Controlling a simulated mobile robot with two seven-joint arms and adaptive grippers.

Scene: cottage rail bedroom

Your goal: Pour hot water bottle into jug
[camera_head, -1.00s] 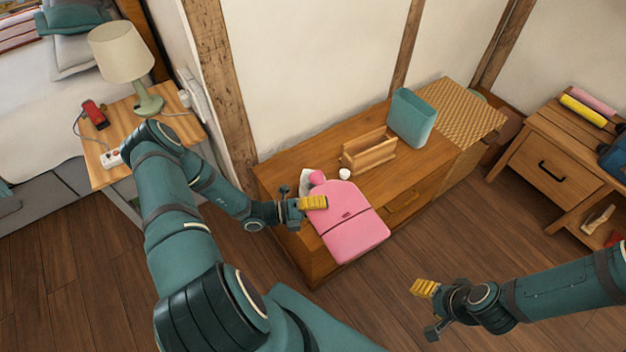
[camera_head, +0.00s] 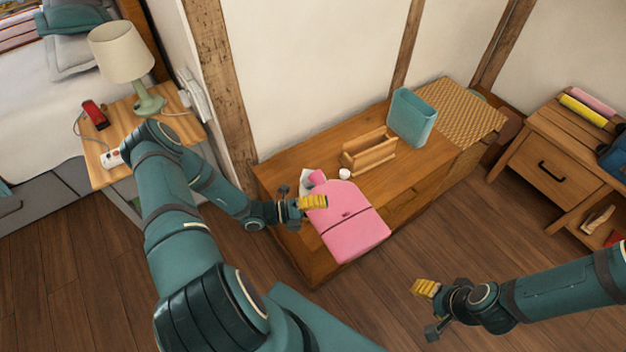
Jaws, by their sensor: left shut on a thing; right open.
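The pink hot water bottle (camera_head: 352,228) is at the front edge of the wooden cabinet top, its neck towards the back left and its wide end over the front edge. My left gripper (camera_head: 314,202) is shut on its upper left side, near the neck. I cannot tell whether the bottle touches the cabinet. A teal open-topped vessel (camera_head: 411,120), seemingly the jug, stands upright further back right on the cabinet, apart from the bottle. My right gripper (camera_head: 428,308) is open and empty, low at the right, in front of the cabinet.
A wooden holder (camera_head: 369,152) and a small white round thing (camera_head: 344,173) lie between bottle and vessel on the cabinet (camera_head: 285,172). A whitish thing (camera_head: 305,181) is partly hidden behind the bottle's neck. A lamp (camera_head: 122,52) stands left.

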